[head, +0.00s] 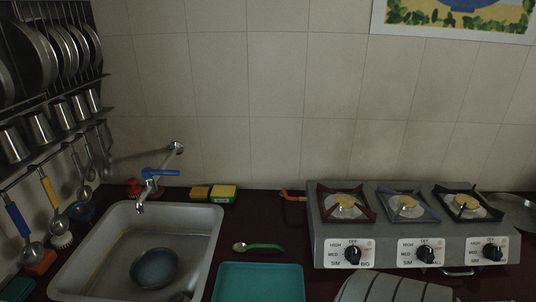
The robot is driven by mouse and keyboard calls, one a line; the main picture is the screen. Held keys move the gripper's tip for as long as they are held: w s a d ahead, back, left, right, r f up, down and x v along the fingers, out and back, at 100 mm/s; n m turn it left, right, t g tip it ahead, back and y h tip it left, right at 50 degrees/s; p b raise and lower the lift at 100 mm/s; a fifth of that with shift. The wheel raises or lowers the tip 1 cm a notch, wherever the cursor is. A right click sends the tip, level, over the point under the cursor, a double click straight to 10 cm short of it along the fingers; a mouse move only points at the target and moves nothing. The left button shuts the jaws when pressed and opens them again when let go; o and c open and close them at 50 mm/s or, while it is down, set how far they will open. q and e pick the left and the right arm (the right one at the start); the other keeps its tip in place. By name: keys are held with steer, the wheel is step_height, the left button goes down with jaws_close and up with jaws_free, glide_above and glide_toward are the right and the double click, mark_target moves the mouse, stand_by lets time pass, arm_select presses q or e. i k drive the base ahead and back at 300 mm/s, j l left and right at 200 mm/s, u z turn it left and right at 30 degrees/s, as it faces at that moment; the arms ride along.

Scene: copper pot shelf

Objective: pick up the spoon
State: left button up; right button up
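A spoon (262,246) with a green handle and a metal bowl lies on the dark countertop in the head view. Its bowl points left, towards the sink, and its handle points right. It lies just behind the teal tray (262,283), apart from it. Neither of my grippers shows in this view.
A sink (210,228) with a dark bowl (154,267) and a blue-handled faucet (160,173) is on the left. A stove (385,250) with three burners is on the right. Sponges (222,193) sit behind the spoon. A grey striped item (390,289) is at the front. Utensils hang left.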

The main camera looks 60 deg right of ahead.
mark_target(240, 246)
steer(key=z, duration=1.65)
